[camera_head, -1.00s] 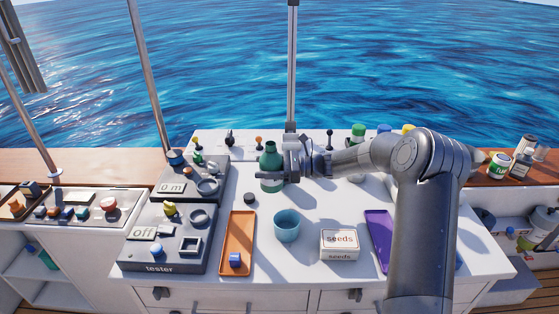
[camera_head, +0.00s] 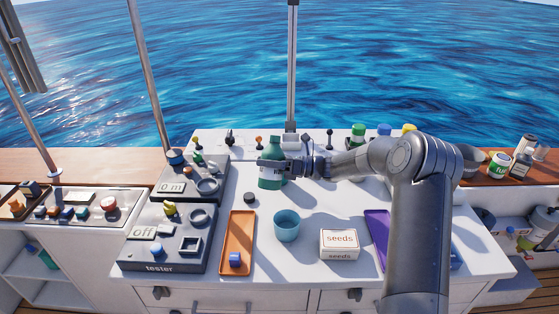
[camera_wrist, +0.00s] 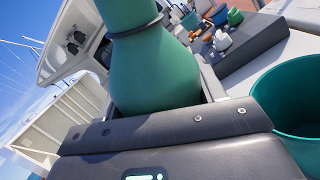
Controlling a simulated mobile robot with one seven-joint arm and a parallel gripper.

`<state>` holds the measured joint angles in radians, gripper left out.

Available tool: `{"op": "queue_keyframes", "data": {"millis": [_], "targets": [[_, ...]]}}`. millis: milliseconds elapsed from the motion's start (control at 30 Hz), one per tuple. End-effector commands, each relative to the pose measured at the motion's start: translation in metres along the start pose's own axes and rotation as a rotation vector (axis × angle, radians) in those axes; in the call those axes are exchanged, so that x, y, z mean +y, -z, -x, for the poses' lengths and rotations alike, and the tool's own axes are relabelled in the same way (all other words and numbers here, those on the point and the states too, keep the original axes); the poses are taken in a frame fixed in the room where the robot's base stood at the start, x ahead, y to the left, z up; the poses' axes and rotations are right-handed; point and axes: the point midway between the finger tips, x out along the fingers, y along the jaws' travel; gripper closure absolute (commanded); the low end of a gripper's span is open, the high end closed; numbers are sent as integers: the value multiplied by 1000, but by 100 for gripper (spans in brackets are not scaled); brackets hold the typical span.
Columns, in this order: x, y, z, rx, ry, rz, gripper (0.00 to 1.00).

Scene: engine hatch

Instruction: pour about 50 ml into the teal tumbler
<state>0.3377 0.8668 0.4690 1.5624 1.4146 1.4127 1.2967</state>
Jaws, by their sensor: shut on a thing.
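The teal tumbler (camera_head: 286,227) stands upright on the white top, right of the orange tray. In the wrist view its rim and wall (camera_wrist: 290,112) show at the right edge. A green bottle (camera_head: 270,172) is behind the tumbler and a little to its left. My gripper (camera_head: 270,166) is shut on this bottle, reaching it from the right. In the wrist view the bottle (camera_wrist: 152,70) fills the middle between the jaws, and its top is cut off. I cannot see liquid inside it or inside the tumbler.
A small black disc (camera_head: 249,198) lies nearby. The tester panel (camera_head: 160,252) is at left.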

Motion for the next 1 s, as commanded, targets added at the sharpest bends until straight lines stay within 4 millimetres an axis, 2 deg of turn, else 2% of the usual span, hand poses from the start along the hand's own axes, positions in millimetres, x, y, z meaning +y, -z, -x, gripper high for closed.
{"op": "queue_keyframes", "data": {"millis": [200,567,667,900,1000], "targets": [[2,-14,0,-37,-1,-134,70],[4,-5,-1,-97,0,-361,70],[3,2,-1,-114,0,-426,70],[-16,42,4,-150,-1,-563,70],[-9,31,2,-170,-2,-633,70]]}}
